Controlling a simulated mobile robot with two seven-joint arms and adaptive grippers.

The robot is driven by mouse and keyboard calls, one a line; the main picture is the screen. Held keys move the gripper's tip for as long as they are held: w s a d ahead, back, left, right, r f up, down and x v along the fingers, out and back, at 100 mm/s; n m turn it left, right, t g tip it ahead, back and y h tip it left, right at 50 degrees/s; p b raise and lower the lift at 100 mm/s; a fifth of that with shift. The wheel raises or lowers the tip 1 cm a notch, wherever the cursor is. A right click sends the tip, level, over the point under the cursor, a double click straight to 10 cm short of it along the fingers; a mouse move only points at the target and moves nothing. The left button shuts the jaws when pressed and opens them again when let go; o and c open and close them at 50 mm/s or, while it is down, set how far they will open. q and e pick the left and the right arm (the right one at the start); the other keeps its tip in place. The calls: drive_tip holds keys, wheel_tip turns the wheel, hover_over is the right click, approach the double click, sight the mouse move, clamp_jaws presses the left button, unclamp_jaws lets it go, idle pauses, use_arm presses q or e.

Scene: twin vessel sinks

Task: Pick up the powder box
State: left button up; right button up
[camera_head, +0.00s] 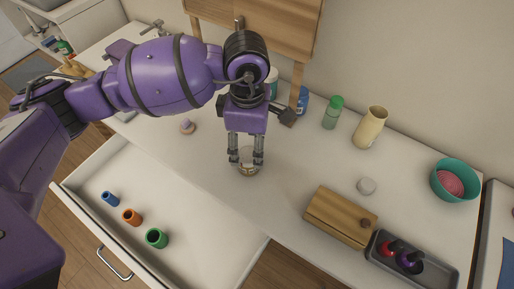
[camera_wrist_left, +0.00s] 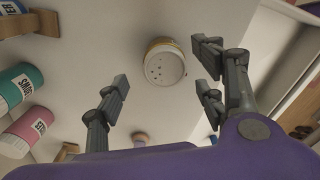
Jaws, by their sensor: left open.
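The powder box seems to be the small round pale container with small holes in its top and a yellowish band (camera_wrist_left: 164,64). In the head view it stands on the white counter, partly hidden by my left gripper (camera_head: 246,157), at its lower end (camera_head: 248,169). My left gripper points down over it and is open, with a finger on each side. In the left wrist view the container shows between the spread fingers (camera_wrist_left: 160,78), nearer the right ones. I see gaps there, and no clear contact. My right gripper is not in view.
An open drawer (camera_head: 205,233) holds blue, orange and green cups. A green bottle (camera_head: 333,114) and beige vase (camera_head: 370,128) stand behind.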

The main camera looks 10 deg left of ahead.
sight(248, 153)
use_arm(q)
drive_tip(key=f, duration=0.5)
drive_tip(key=shift+s+a+f, duration=0.15)
drive_tip(key=shift+a+f, duration=0.05)
drive_tip(key=shift+f, duration=0.05)
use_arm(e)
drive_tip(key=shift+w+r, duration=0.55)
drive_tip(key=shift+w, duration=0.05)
use_arm(q)
drive_tip(key=shift+c, duration=0.2)
drive_tip(key=c, duration=1.1)
drive_tip(key=shift+c, duration=0.6)
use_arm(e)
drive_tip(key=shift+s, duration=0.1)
use_arm(q)
drive_tip(key=shift+r, duration=0.15)
